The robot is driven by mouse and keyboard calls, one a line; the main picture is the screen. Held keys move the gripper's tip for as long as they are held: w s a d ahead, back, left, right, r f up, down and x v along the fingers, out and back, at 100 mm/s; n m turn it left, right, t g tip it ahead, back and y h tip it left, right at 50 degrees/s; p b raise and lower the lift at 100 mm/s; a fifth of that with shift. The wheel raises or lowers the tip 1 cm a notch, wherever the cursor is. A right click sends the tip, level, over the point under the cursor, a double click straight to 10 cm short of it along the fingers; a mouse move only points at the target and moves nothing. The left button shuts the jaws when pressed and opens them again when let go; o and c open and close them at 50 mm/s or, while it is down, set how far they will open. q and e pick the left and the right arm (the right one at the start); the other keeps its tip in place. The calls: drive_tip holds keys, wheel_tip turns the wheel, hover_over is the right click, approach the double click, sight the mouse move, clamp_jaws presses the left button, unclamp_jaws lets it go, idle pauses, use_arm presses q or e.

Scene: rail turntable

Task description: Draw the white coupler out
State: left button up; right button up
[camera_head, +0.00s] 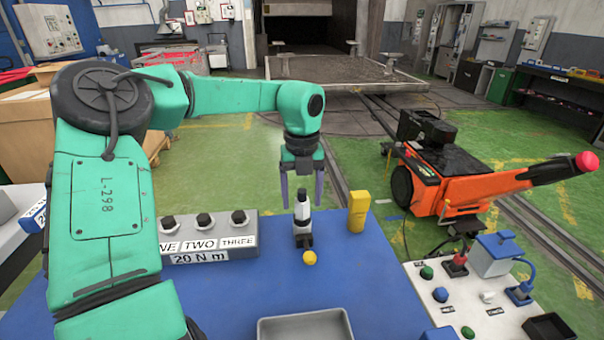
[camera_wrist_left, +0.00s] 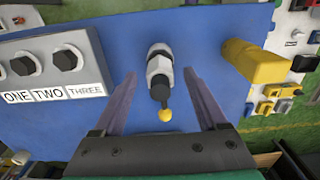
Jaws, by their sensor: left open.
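A white coupler with black parts (camera_head: 302,211) stands upright on the blue table top, with a small yellow ball (camera_head: 310,258) at its near side. In the left wrist view the coupler (camera_wrist_left: 159,66) lies between the fingers, with the yellow ball just below its black end. My left gripper (camera_head: 302,192) is open and empty; its two fingers hang down around the coupler's upper end in the head view. I cannot tell the exact height gap, and no contact shows. A small white knob-like piece (camera_head: 487,297) also sits on the white panel at the right. My right gripper is not in view.
A grey block (camera_head: 208,258) with three black knobs stands left of the coupler, and a yellow block (camera_head: 359,211) stands right of it. A grey tray (camera_head: 304,313) lies at the front. The white panel (camera_head: 465,321) carries several coloured connectors. Blue table top between them is clear.

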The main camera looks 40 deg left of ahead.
use_arm(q)
drive_tip(key=shift+f, duration=0.5)
clamp_jaws()
drive_tip(key=c, duration=0.9)
unclamp_jaws()
clamp_jaws()
drive_tip(key=shift+r, duration=0.1)
drive_tip(key=shift+r+p, duration=0.3)
drive_tip(key=shift+r, duration=0.05)
drive_tip(key=shift+r, duration=0.25)
